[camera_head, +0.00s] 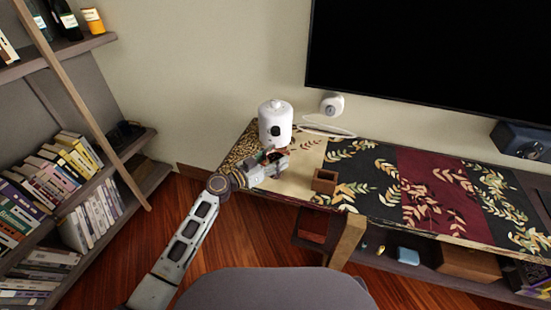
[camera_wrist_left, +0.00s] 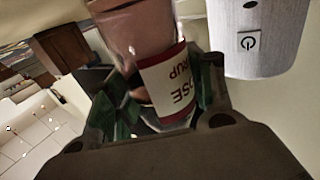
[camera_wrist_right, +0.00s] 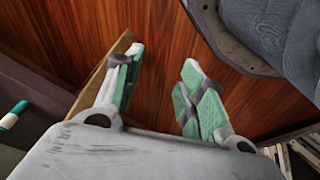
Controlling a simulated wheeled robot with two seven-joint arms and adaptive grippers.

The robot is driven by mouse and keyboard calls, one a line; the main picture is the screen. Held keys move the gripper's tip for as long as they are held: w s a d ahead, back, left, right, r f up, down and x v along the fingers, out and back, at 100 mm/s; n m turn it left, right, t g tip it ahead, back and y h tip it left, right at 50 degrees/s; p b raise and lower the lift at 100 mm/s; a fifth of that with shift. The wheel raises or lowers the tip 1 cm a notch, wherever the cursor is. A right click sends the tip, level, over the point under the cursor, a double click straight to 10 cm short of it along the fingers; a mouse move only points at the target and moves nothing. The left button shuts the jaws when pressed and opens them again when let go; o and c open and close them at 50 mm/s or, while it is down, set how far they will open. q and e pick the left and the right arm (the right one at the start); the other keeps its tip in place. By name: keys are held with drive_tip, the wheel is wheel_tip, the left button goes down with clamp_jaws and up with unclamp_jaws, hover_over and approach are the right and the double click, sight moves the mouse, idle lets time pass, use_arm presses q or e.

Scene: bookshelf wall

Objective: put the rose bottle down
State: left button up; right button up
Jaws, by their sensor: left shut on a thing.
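The rose bottle (camera_wrist_left: 145,35) is pinkish, with a white label edged in red whose text reads upside down in the left wrist view. My left gripper (camera_wrist_left: 158,100) is shut on it, with green-padded fingers on both sides. In the head view my left gripper (camera_head: 268,160) is at the left part of the long table (camera_head: 305,157), just in front of a white appliance (camera_head: 275,124). The bottle is mostly hidden there, and I cannot tell whether it touches the table. My right gripper (camera_wrist_right: 161,65) is open and empty, above the wooden floor.
The white appliance is close beside the bottle. A small open wooden box (camera_head: 324,181) stands to the right on the table. A white round device (camera_head: 332,105) is behind. A blue box-like device (camera_head: 521,143) is far right. The patterned table middle is clear. Bookshelves (camera_head: 60,180) stand left.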

drive_tip(key=shift+r, duration=0.3)
drive_tip(key=shift+a+r, duration=0.1)
drive_tip(key=shift+r, duration=0.15)
use_arm(q)
drive_tip(key=o, duration=1.5)
drive_tip(key=shift+f, duration=0.1)
use_arm(e)
drive_tip(key=shift+w+f, duration=0.1)
